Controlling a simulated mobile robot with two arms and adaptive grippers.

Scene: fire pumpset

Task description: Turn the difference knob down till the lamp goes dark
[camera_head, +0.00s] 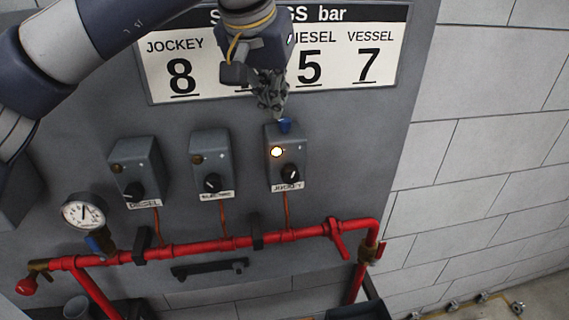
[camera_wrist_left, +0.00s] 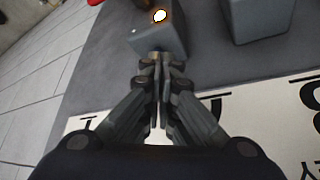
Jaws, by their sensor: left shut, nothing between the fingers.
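The grey JOCKEY switch box (camera_head: 299,148) is at the right of a row of boxes on the panel. Its round lamp (camera_head: 277,152) is lit; the lit lamp also shows in the left wrist view (camera_wrist_left: 159,16). Whether the fingertips touch the knob cannot be told. In the left wrist view the fingers (camera_wrist_left: 161,65) hide the knob in front of the box (camera_wrist_left: 147,42). My right gripper is not in view.
The ELECTRIC box (camera_head: 211,160) and DIESEL box (camera_head: 138,168) stand to the left, lamps dark. The pressure sign (camera_head: 215,85) is behind my left wrist. A red pipe (camera_head: 200,247) and a gauge (camera_head: 84,212) are below. The wall (camera_head: 480,130) at right is clear.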

